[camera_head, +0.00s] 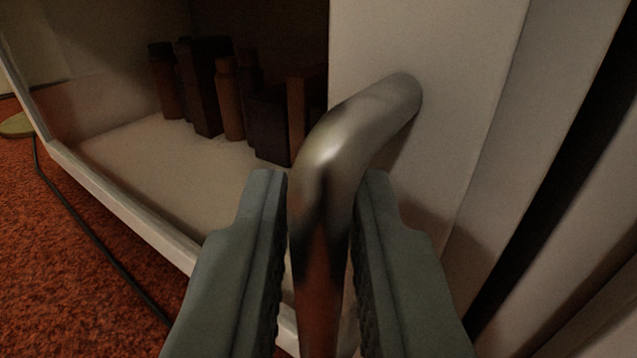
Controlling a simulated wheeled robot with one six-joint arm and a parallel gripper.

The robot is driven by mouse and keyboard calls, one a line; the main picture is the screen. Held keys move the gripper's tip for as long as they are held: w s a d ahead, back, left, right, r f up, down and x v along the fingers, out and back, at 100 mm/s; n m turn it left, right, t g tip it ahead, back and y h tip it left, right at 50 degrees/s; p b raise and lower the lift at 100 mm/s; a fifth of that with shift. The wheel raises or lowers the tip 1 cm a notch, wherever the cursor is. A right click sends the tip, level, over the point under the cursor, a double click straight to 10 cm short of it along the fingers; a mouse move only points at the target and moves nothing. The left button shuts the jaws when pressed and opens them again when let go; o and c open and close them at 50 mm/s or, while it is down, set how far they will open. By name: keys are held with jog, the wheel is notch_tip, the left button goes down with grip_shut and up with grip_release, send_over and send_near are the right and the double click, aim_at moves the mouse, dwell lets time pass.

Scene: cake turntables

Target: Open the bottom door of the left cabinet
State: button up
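A pale cabinet door (432,120) stands swung out from its cabinet, with the interior showing to its left. A curved metal handle (335,150) comes out of the door and bends downward. My gripper (322,210) has one finger on each side of the handle, close against it, and looks shut on it. The lower end of the handle is out of frame. The cabinet's pale floor (150,165) is in view, but the hinge is not.
Several dark brown bottles and boxes (230,100) stand inside the cabinet towards the back. A red-orange carpet (80,270) lies at the left, with a thin dark cable or rod (95,235) along the cabinet's front edge. Pale panels (580,240) and a dark gap are at the right.

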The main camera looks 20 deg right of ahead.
grip_shut()
jog(key=shift+a, duration=0.1)
